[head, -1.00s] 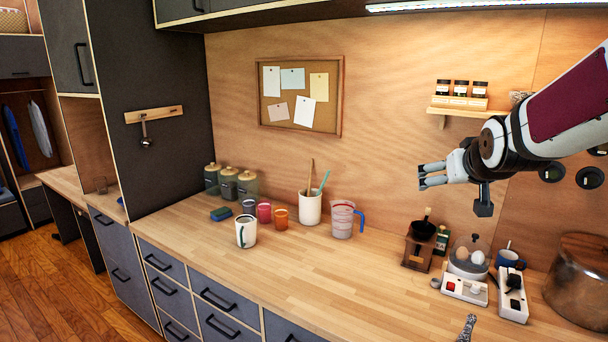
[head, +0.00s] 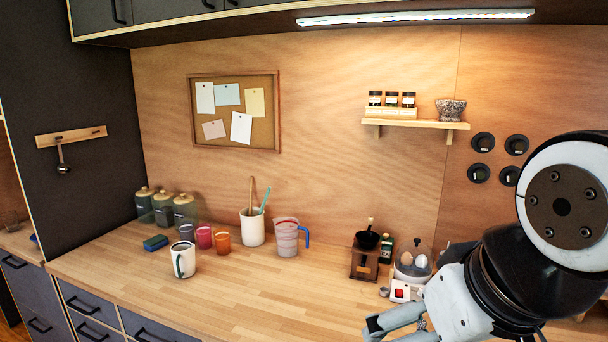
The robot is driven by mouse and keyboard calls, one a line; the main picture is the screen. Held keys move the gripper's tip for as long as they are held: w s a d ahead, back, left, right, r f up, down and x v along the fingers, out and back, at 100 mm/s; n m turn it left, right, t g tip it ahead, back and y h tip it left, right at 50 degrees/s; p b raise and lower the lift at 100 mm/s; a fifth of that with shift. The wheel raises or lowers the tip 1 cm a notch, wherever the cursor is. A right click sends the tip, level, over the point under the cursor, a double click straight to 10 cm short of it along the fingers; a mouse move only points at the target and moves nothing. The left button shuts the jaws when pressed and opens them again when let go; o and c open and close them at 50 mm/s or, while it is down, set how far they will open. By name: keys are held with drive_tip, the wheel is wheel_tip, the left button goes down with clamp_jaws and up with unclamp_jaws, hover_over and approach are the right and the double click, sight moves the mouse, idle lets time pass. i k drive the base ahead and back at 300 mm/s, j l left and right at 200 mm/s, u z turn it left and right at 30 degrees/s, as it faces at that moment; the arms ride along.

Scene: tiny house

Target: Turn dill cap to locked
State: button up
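No label reading dill is legible from here. Three small dark-capped jars (head: 392,99) stand in a wooden rack on the wall shelf. Several round black-rimmed tins or lids (head: 482,142) are fixed on the wall at right, partly hidden by my arm; their markings are too small to read. My gripper (head: 385,328) is low at the bottom edge, over the counter and well below both groups. It is partly cut off by the frame, so its opening is unclear. I see nothing held in it.
The shelf (head: 420,123) also bears a stone mortar (head: 451,110). Below are a coffee grinder (head: 365,255), an egg cooker (head: 411,262) and a measuring jug (head: 287,237). Mugs and canisters stand further left. The front middle of the counter (head: 260,290) is clear.

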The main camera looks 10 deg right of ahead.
sight(480, 174)
drive_tip(key=z, duration=1)
